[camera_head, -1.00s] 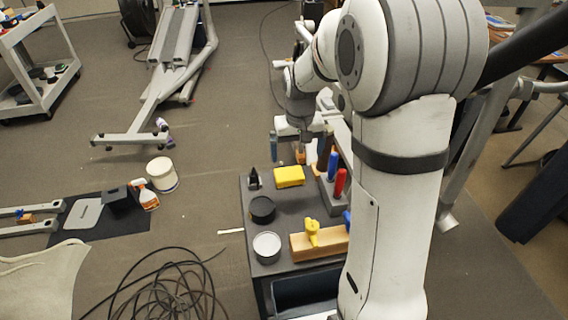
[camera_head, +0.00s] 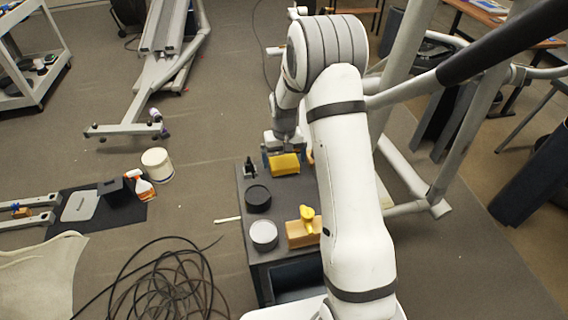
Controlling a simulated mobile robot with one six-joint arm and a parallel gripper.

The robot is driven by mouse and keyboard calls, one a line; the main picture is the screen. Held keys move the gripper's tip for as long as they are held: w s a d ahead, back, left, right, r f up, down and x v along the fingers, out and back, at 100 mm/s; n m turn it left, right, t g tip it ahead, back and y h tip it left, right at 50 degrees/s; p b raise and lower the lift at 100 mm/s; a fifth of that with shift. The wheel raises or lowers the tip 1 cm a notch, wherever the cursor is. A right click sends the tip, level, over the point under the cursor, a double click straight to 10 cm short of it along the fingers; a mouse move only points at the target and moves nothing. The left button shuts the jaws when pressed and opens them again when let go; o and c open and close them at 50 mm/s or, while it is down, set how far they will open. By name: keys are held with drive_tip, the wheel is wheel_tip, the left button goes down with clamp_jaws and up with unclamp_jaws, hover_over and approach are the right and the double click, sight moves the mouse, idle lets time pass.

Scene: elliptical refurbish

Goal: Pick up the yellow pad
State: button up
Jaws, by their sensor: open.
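The yellow pad (camera_head: 284,165) lies on the dark top of a small cart (camera_head: 282,193), near its far edge. My gripper (camera_head: 282,156) is open and points down right at the pad's far side. One blue-grey finger shows at the pad's left end; the other finger is largely hidden. I cannot tell whether the fingers touch the pad.
On the cart stand a small black piece (camera_head: 249,168), a black round container (camera_head: 258,198), a grey-topped round tin (camera_head: 264,235) and a wooden block (camera_head: 303,232) with a yellow clamp (camera_head: 307,213). My arm hides the cart's right side. Coiled cable (camera_head: 165,285) lies on the floor.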

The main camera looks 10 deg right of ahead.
drive_tip(key=shift+f, duration=0.95)
